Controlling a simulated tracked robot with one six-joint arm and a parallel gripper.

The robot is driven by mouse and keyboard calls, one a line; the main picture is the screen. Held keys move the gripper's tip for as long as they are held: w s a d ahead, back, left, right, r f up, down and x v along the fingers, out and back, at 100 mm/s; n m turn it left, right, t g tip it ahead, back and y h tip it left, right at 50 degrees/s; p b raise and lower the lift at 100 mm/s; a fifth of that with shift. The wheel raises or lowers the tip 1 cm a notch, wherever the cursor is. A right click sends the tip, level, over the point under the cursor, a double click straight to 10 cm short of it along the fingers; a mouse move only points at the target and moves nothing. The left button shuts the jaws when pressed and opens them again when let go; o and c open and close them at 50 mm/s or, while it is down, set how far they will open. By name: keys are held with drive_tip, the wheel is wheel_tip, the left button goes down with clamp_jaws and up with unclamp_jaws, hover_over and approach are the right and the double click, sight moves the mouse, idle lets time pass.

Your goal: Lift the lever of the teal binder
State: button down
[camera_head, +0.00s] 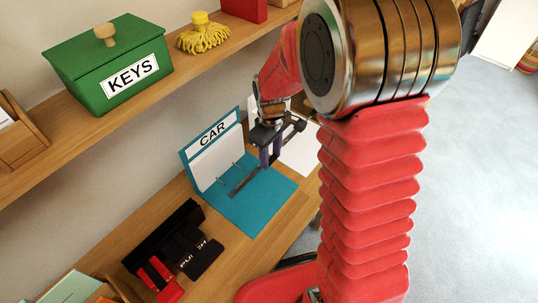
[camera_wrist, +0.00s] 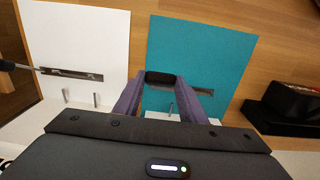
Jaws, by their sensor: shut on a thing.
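The teal binder (camera_head: 252,208) lies open on the desk, its cover standing up with a CAR label. It also shows in the wrist view (camera_wrist: 215,45), with a grey metal mechanism (camera_wrist: 201,91) and thin rings. My gripper (camera_head: 268,164) is over the binder's inner face at the mechanism. In the wrist view its two purple fingers (camera_wrist: 161,79) are shut on the black end of the lever (camera_wrist: 161,77), one on each side. The lever's exact angle is hard to tell.
A white binder (camera_wrist: 82,30) lies open beside the teal one. A black box with dark and red items (camera_head: 170,238) stands nearer on the desk. The shelf above holds a green KEYS box (camera_head: 105,65) and a yellow mop head (camera_head: 203,37).

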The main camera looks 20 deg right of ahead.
drive_tip(key=shift+w+a+r, duration=0.3)
drive_tip(key=shift+w+a, duration=0.25)
drive_tip(key=shift+w, duration=0.05)
drive_tip(key=c, duration=1.1)
unclamp_jaws()
drive_tip(key=shift+d, duration=0.1)
wheel_tip(320, 180, up, 14)
drive_tip(key=shift+f, duration=0.15)
